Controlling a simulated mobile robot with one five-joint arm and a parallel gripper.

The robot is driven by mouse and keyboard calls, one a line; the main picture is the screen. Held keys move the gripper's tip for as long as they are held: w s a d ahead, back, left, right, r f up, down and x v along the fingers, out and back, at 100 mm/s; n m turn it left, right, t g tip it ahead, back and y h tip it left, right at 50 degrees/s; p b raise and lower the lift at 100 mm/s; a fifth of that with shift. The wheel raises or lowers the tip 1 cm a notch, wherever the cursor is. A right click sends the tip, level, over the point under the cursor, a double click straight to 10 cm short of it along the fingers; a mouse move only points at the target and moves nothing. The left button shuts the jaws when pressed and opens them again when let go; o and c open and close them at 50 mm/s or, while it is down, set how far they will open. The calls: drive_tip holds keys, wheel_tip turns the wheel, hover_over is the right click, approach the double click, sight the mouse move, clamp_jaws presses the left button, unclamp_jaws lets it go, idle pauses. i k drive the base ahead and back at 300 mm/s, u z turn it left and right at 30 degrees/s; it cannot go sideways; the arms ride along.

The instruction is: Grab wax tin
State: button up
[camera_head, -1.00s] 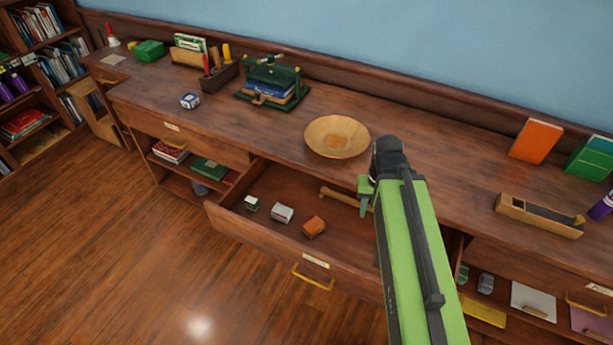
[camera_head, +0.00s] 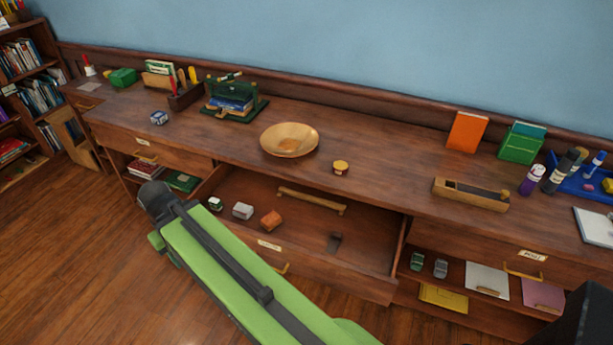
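A small round tin with a yellow lid (camera_head: 340,167), which looks like the wax tin, stands on the wooden counter to the right of a shallow wooden bowl (camera_head: 289,140). Nothing covers it. My green arm reaches up from the bottom of the view, and my gripper (camera_head: 157,241) is at its far end, in front of the left side of the open drawer. The gripper is well to the left of the tin and apart from it. Its fingers are mostly hidden behind the dark wrist, so I cannot tell whether they are open.
The open drawer (camera_head: 370,270) juts out below the counter, holding small boxes (camera_head: 243,211), a wooden rod (camera_head: 311,201) and a dark piece. A wooden tray-like block (camera_head: 470,195) lies right of the tin. A green book press (camera_head: 234,98) stands behind left. Counter around the tin is clear.

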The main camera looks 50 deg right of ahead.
sight(340, 167)
drive_tip(key=z, duration=0.35)
drive_tip(key=i, duration=1.05)
drive_tip(key=u, duration=0.3)
